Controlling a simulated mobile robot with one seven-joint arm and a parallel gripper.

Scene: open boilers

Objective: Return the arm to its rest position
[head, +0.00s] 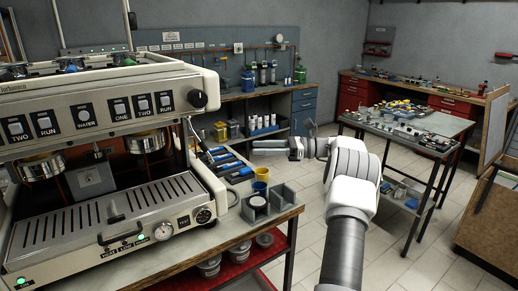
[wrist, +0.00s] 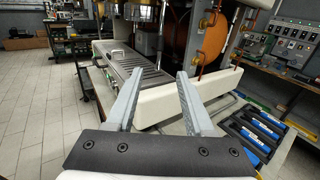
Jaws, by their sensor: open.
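My gripper (head: 262,147) is open and empty, held in the air to the right of the espresso machine (head: 110,239). Its fingers point left in the head view. In the wrist view, its two grey fingers (wrist: 160,76) stand wide apart with nothing between them. The machine, with its slatted tray and opened side, shows beyond the fingertips in the wrist view (wrist: 135,66). My arm rises from the bottom of the head view and bends left at the wrist.
A bench (head: 240,236) under the machine holds a grey block stand (head: 283,198), a yellow cup (head: 260,188) and blue-handled tools. A table with parts (head: 452,131) stands to the right of my arm. Tiled floor (head: 300,230) is clear between them. Shelved workbenches line the back.

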